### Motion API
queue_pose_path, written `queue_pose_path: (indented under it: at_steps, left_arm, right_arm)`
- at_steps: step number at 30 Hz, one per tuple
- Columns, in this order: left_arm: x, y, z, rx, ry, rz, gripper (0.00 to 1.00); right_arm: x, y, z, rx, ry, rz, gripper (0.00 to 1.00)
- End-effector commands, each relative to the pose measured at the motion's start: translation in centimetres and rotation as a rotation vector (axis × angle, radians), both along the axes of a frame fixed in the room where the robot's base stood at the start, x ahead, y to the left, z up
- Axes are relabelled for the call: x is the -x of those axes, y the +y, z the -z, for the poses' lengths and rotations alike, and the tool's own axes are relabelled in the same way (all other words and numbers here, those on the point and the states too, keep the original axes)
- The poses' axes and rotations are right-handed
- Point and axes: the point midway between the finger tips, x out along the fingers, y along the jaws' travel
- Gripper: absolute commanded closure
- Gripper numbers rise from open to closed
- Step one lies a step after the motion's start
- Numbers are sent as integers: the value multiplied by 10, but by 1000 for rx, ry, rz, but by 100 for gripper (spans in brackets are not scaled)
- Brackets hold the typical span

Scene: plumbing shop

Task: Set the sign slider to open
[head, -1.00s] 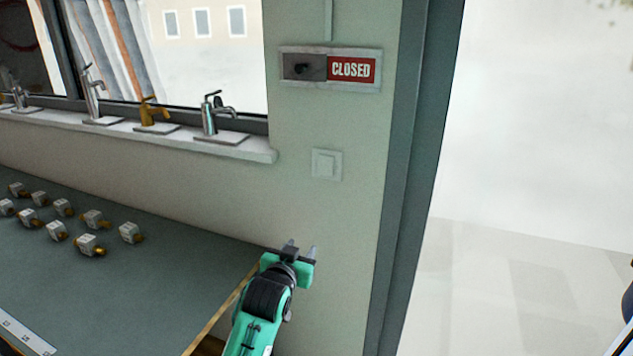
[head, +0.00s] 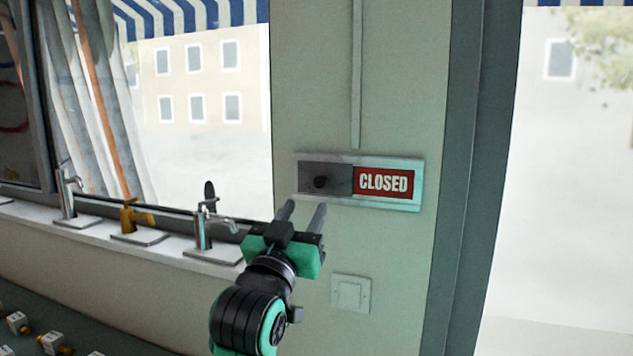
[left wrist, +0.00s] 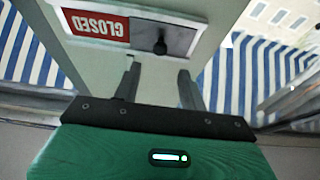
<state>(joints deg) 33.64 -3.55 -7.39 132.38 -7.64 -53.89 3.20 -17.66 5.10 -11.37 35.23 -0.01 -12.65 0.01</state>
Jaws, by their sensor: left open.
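The sign slider (head: 340,178) is a light frame on the wall pillar, with a grey sliding plate covering its left half and a red panel reading CLOSED (head: 384,183) on the right. A dark round knob (head: 320,182) sits on the plate. The sign shows upside down in the left wrist view, with its knob (left wrist: 160,47) just beyond the fingers. My left gripper (head: 304,213) is open and empty, just below the knob in the head view; I see no contact. My right gripper is not in view.
A light switch (head: 350,293) is on the wall below the sign. Several taps, one of them brass (head: 134,217), stand on the window sill (head: 170,247) to the left. Small valves (head: 54,343) lie on the bench at lower left. A dark door frame (head: 470,200) stands right of the pillar.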

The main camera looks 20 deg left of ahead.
Motion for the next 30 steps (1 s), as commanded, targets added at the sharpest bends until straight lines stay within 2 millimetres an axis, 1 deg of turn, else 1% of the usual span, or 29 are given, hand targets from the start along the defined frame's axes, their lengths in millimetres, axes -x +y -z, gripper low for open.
queue_pose_path:
  at_steps: [1, 3, 6, 10, 15, 23, 24, 29, 30]
  left_arm:
    - [-11, 0, -8, -1, 1, 0, 58]
    - [-24, -1, -14, 0, 1, 0, 58]
    - [-41, -2, -20, 0, 1, 0, 58]
    - [-57, -2, -25, 0, 1, 0, 58]
    - [-67, -2, -28, 0, 1, 0, 58]
    - [-68, -2, -28, 0, 0, 0, 58]
    - [-68, -2, -28, 0, 0, 0, 60]
    - [-68, -2, -28, 0, 0, 0, 91]
    - [-68, -2, -28, 0, 0, 0, 99]
  right_arm:
    - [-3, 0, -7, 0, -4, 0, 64]
    - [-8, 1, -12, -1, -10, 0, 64]
    - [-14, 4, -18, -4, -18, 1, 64]
    - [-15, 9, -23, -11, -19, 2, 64]
    - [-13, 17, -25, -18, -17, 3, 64]
    - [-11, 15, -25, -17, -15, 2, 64]
    - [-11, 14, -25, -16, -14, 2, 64]
    - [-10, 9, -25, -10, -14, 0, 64]
    - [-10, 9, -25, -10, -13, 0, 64]
